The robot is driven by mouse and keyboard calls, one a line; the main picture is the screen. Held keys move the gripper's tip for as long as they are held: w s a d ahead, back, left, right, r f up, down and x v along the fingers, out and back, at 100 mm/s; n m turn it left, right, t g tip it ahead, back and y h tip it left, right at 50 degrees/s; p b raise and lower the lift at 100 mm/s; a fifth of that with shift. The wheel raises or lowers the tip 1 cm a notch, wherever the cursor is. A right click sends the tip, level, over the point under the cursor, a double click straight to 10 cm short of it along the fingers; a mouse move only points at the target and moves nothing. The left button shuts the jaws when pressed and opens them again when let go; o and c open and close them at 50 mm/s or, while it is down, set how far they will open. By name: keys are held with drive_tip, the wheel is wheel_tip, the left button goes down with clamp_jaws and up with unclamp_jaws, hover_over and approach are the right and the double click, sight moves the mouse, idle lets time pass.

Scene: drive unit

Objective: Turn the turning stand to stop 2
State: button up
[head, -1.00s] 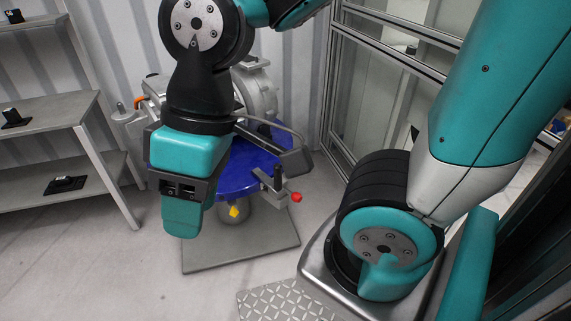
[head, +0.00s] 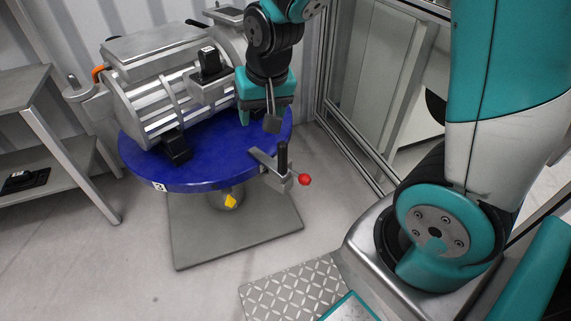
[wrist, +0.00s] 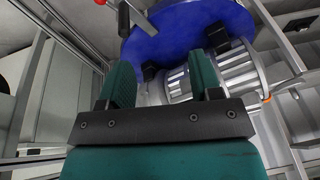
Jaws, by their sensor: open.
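The turning stand has a round blue table (head: 205,176) on a short post above a grey floor plate (head: 240,238). A silver ribbed drive unit (head: 165,92) sits on it, toward the left and back. At the table's front right edge is a bracket with a black upright handle (head: 282,158) and a red knob (head: 304,179). A small white label (head: 160,187) is on the front left rim; its mark is too small to read. My gripper (wrist: 161,76) is open and empty in the wrist view.
Grey shelves (head: 30,150) stand at the left, with a black object on the lower one. A framed glass partition (head: 375,75) stands right of the stand. A yellow marker (head: 231,201) is under the table's front.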

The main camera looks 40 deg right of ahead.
sight(282, 151)
drive_tip(key=w+d+f+m+h+b, duration=0.1)
drive_tip(key=w+d+f, duration=0.2)
drive_tip(key=f, duration=0.5)
drive_tip(key=w+d+f+m+h+b, duration=0.1)
drive_tip(key=w+d+f+b, duration=0.1)
drive_tip(key=d+f, duration=0.3)
drive_tip(key=w+d+f+m+h+b, duration=0.1)
drive_tip(key=w+d+f, duration=0.3)
drive_tip(key=f, duration=0.7)
drive_tip(key=shift+w+d+f+m+t, duration=0.1)
drive_tip(key=shift+w+f+m+t, duration=0.2)
drive_tip(key=shift+w+f+m, duration=0.1)
